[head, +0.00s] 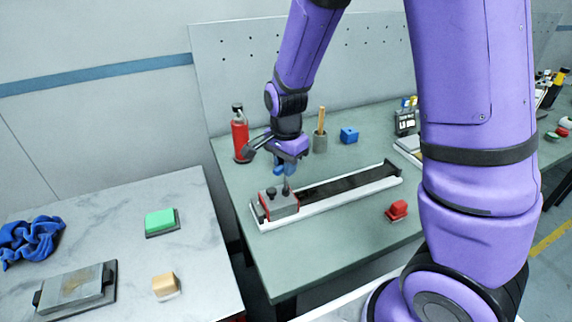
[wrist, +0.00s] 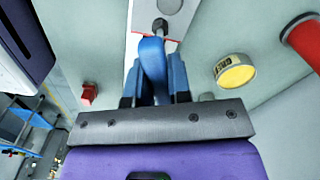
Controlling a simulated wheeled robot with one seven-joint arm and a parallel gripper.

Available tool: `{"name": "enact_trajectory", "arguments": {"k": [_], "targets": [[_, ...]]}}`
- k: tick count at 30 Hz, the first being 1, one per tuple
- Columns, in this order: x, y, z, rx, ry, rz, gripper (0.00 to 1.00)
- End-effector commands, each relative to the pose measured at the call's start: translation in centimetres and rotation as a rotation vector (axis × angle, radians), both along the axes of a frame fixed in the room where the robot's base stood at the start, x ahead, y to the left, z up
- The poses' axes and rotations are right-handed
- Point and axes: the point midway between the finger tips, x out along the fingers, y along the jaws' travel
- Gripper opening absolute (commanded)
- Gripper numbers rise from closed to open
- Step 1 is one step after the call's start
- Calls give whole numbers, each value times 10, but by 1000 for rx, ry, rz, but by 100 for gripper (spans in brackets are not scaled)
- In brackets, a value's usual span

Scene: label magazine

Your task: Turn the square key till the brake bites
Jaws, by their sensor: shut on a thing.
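The label magazine (head: 345,206) is a long white tray with a dark strip inside, lying on the green bench. A red block with a grey top (head: 282,206) sits at its left end. My gripper (head: 287,170) points down over this block. Its blue fingers are shut on what appears to be the square key (head: 287,187), whose grey shank reaches down to the block's top. In the wrist view a dark metal end (wrist: 160,27) shows beyond the blue parts, over the grey plate. The fingers hide most of the key, and I cannot tell its turn angle.
A red bottle (head: 240,135) stands behind left of the gripper. A grey pot with a wooden stick (head: 320,141) and a blue block (head: 349,135) are behind. A red piece (head: 397,210) lies front right. A marbled table (head: 205,255) is at left.

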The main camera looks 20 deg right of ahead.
Motion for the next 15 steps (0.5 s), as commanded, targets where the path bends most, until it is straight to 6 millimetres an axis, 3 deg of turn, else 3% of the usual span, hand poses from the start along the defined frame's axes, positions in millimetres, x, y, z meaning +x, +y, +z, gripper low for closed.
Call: {"name": "enact_trajectory", "arguments": {"k": [6, 15], "targets": [[-2, 0, -2, -2, 6, -166, 0], [-2, 0, -2, -2, 6, -191, 0]]}}
